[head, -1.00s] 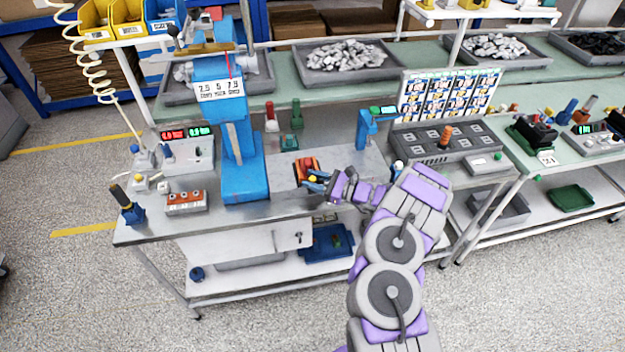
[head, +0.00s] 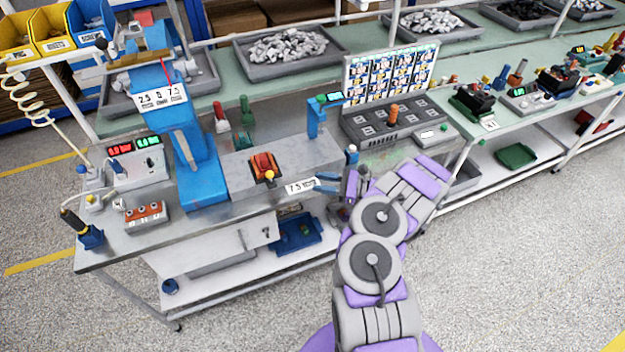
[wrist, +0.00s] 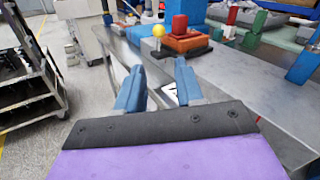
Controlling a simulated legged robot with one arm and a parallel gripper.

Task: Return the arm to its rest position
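My gripper (wrist: 156,85) shows in the wrist view with its two blue fingers apart and nothing between them. In the head view my gripper (head: 328,187) is at the front edge of the workbench, right of the red-and-orange device with a yellow knob (head: 263,168). It is clear of that device, which also shows ahead in the wrist view (wrist: 187,40).
A blue press (head: 195,165) stands on the workbench (head: 150,235) at left. A dark socketed panel (head: 395,122) is behind my arm, with a green conveyor-like bench (head: 480,150) to the right. The floor (head: 530,260) at front right is clear.

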